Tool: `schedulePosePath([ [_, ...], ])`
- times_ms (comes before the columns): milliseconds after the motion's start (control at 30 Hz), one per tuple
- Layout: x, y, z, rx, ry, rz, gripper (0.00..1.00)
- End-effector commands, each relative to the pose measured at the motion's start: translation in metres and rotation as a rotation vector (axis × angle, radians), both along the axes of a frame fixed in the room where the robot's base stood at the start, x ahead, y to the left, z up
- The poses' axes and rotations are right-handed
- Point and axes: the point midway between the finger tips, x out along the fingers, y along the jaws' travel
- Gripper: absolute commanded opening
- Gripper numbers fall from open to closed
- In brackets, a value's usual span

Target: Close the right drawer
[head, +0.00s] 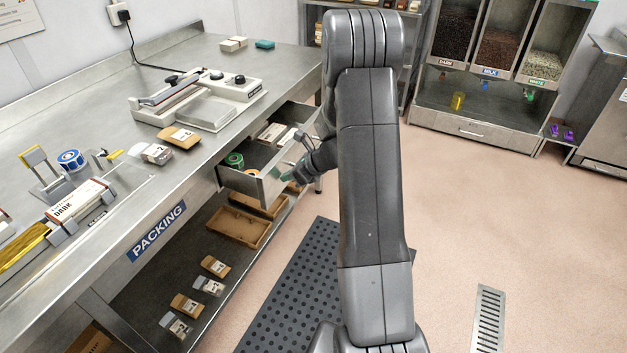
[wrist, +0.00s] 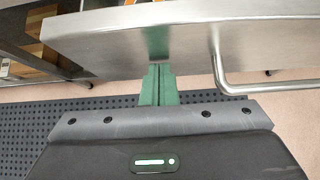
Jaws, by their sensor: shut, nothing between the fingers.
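The open drawer (head: 245,182) sticks out from under the right part of the packing table, and small items lie inside it. Its steel front (wrist: 120,38) fills the upper part of the wrist view, with a bar handle (wrist: 232,85) to the right of my fingers. My gripper (wrist: 158,78) is shut and empty, with its green fingertips at the drawer front, beside the handle. I cannot tell for sure whether they touch it. In the head view my gripper (head: 290,178) is at the drawer's front face, partly hidden by my arm.
The steel packing table (head: 190,190) holds a sealing machine (head: 200,100) and several small packs. Wooden trays (head: 238,228) and pouches lie on the shelf below. A dark perforated mat (head: 290,290) covers the floor in front. Open floor lies to the right, before the dispensers (head: 490,75).

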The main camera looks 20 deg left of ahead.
Motion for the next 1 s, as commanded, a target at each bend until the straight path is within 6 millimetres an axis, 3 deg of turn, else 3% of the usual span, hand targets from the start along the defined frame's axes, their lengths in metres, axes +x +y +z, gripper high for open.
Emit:
schedulePosePath([
  [200, 0.001, 0.062, 0.003, 0.000, 0.000, 0.006, 0.00],
  [500, 0.003, 0.127, 0.002, 0.000, -0.002, 0.004, 0.00],
  [700, 0.005, 0.152, 0.001, -0.001, -0.001, 0.002, 0.00],
  [1000, 0.006, 0.164, 0.001, 0.002, -0.001, 0.001, 0.00],
])
